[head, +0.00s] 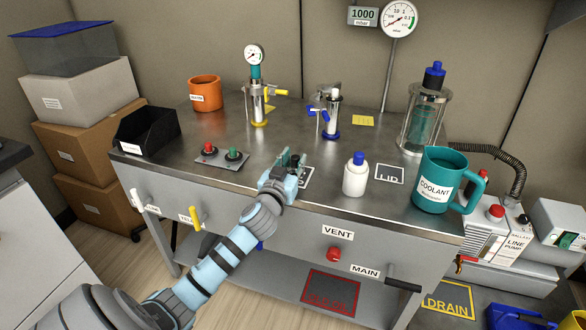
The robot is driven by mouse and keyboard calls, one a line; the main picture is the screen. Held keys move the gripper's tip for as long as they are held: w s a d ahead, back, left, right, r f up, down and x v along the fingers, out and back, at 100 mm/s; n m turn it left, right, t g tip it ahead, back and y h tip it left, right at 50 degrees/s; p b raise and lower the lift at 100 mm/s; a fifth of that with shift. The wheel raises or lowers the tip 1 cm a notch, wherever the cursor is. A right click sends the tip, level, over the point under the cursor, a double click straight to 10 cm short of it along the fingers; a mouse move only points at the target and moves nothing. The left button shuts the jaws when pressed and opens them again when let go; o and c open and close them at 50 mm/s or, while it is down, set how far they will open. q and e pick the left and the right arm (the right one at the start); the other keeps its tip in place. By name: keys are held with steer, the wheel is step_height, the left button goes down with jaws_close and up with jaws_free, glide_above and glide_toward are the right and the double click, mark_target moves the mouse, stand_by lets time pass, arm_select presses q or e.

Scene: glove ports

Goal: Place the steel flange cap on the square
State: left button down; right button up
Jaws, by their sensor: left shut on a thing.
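My left gripper (291,162) is over the front part of the steel bench (230,188), fingers pointing away from me. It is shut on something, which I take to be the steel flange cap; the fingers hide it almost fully. A white-outlined square (306,181) lies on the bench just right of the gripper, partly covered by it. Another white-outlined square, marked LID (389,176), lies bare further right. I cannot tell whether the held thing touches the bench. My right gripper is not in view.
A white bottle with a blue cap (355,178) stands between the two squares. A teal coolant jug (432,187) stands at the right edge. A button plate (222,159) and black bin (146,132) are left. Gauge fitting (257,100), small valve fitting (332,117) and glass vessel (424,118) stand behind.

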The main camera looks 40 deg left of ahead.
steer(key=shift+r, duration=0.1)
arm_select(q)
steer(key=c, duration=1.2)
jaws_free()
steer(key=shift+c, duration=0.2)
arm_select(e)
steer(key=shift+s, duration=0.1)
arm_select(q)
steer(key=p+v, duration=0.1)
steer(key=v, duration=1.1)
steer(key=shift+p, duration=0.35)
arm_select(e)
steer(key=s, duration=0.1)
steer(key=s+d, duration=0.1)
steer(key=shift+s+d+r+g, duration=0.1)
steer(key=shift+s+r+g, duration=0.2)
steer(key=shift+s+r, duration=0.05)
arm_select(q)
steer(key=shift+r, duration=0.1)
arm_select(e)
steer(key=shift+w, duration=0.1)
